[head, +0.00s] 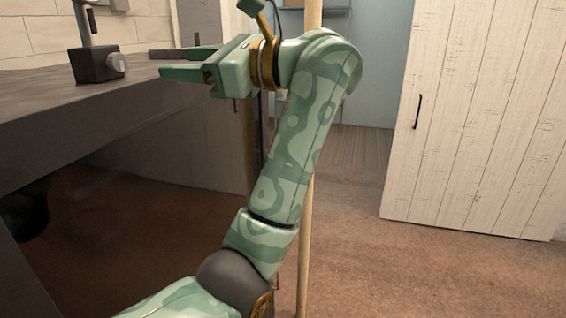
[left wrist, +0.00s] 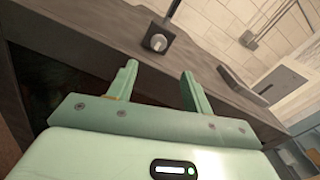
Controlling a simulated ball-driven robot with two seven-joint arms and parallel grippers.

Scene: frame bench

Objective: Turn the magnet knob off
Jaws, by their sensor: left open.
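A magnet base, a dark block (head: 92,66) with an upright post, stands on the bench top at the upper left of the head view. Its light grey round knob (head: 117,64) is on the side toward my left gripper. The knob also shows in the left wrist view (left wrist: 158,42), beyond the fingertips. My left gripper (head: 155,62) is open and empty, with its fingers pointing at the knob and a gap between them. Whether the knob has a mark on it is too small to tell. My right gripper is not in view.
The dark bench (head: 60,110) fills the left side, its front edge close below my left gripper. A pale wooden pole (head: 308,250) stands behind my arm. A white plank door (head: 480,120) is at the right. The brown floor between is clear.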

